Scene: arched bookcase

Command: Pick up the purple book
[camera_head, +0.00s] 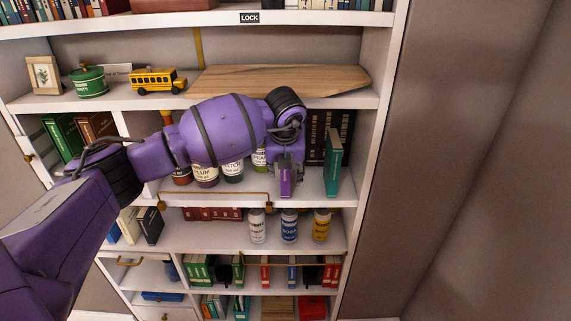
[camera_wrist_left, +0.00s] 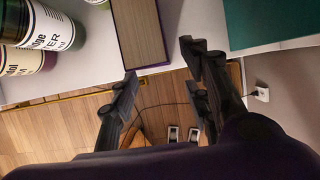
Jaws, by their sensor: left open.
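The purple book (camera_head: 285,181) stands upright on the middle shelf in the head view, its spine facing out, with its upper part hidden behind my left gripper. It also shows in the left wrist view (camera_wrist_left: 141,32), at the top centre, as a brown-looking cover with a purple edge. My left gripper (camera_head: 289,163) is in front of the book in the head view. In the left wrist view my left gripper (camera_wrist_left: 160,62) is open, its fingers spread to either side of the book's near end, with nothing held. Whether the fingers overlap the book is unclear. My right gripper is out of view.
A teal book (camera_head: 333,163) stands just right of the purple book, with dark books behind. Several labelled jars (camera_head: 206,176) stand to the left, partly behind my arm. A wooden board (camera_head: 280,80) lies on the shelf above. Spray cans (camera_head: 289,226) stand on the shelf below.

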